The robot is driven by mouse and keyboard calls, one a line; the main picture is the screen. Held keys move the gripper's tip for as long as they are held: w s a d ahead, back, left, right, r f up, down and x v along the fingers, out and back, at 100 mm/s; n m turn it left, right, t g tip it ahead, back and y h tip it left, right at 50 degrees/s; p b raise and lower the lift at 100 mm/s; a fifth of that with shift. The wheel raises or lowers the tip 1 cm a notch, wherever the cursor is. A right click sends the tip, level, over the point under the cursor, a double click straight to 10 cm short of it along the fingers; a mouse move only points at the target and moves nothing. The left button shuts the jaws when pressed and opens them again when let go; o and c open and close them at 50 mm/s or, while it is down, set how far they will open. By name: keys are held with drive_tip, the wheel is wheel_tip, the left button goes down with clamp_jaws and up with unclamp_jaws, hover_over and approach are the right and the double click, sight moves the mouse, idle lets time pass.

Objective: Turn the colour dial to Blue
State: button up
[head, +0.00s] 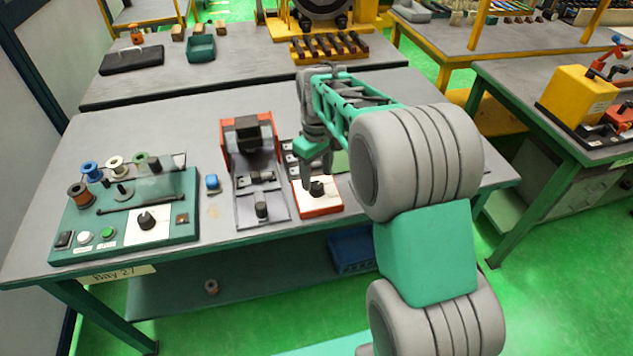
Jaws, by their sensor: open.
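A green winding unit (185,205) at the left of the table carries spools, among them a blue spool (91,170). A black dial (146,220) sits on its white front plate. Another black dial (317,188) sits on the white top of a small red-edged box (322,207). My gripper (317,172) points down, open and empty, just above or beside that box's dial; I cannot tell if it touches. The dial labels are too small to read, so I cannot tell which is the colour dial or where it points.
A red and grey fixture (248,140) stands just left of the small box. The unit's front has a green button (107,233). The table (225,247) has bare strips along its front and back.

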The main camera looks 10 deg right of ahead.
sight(317, 185)
wheel_tip(317, 185, up, 4)
drive_tip(key=shift+r, duration=0.25)
drive_tip(key=s+m+t, duration=0.3)
drive_tip(key=s+m, duration=0.2)
drive_tip(key=s, duration=1.5)
drive_tip(key=shift+a+f+m, duration=0.2)
drive_tip(key=shift+f+m, duration=0.05)
drive_tip(key=shift+m, duration=0.15)
